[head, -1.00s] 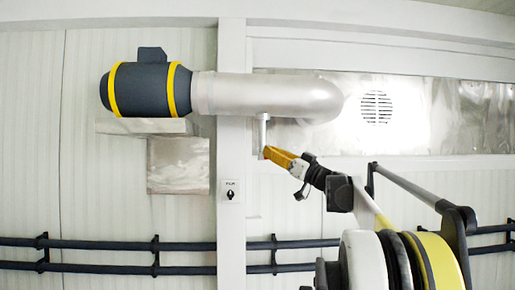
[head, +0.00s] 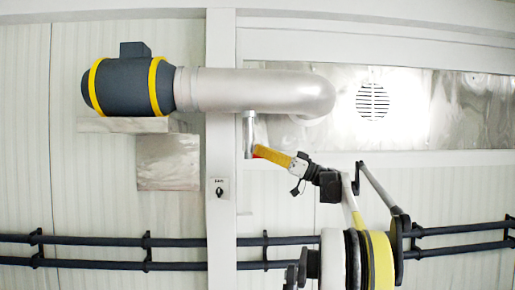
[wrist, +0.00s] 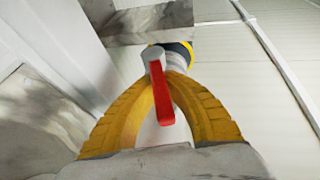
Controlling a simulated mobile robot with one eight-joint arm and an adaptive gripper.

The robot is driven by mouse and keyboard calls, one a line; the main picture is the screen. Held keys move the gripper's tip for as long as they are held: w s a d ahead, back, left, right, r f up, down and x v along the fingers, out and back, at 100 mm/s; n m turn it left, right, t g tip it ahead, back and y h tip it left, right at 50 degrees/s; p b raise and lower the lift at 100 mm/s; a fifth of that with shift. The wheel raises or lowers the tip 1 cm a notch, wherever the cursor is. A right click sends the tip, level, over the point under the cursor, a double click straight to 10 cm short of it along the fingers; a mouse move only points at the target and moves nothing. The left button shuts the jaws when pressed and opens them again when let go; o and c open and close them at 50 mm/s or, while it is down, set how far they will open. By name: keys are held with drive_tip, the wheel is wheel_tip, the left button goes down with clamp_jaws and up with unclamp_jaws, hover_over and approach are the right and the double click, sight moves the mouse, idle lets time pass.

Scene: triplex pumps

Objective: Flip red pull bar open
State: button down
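The red pull bar (wrist: 163,97) shows in the wrist view, hanging from the end of a grey stub pipe (wrist: 153,54). My gripper (wrist: 163,78) has yellow ribbed fingers, one on each side of the bar. Their tips come together at the bar and look shut on it; the exact contact is hard to see. In the head view my gripper (head: 257,151) is at the lower end of the short vertical pipe (head: 249,128). A small trace of red shows at the fingertips there, but most of the bar is hidden.
A large silver duct (head: 255,90) runs above my gripper from a dark fan unit with yellow bands (head: 126,86). A white post (head: 221,130) carries a small switch (head: 219,189). Dark horizontal pipes (head: 100,242) run low along the wall.

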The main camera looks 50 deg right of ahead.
drive_tip(key=shift+w+f+n+g+y, duration=0.1)
drive_tip(key=shift+f+n+g+y, duration=0.15)
drive_tip(key=shift+n+g+y, duration=0.25)
idle(2.0)
drive_tip(key=c, duration=1.4)
unclamp_jaws()
drive_tip(key=shift+w+d, duration=0.1)
drive_tip(key=shift+w+p, duration=0.15)
drive_tip(key=shift+p, duration=0.15)
drive_tip(key=shift+s, duration=0.3)
drive_tip(key=v, duration=1.1)
drive_tip(key=shift+s+d+f, duration=0.15)
drive_tip(key=shift+d+f, duration=0.1)
drive_tip(key=shift+d, duration=0.05)
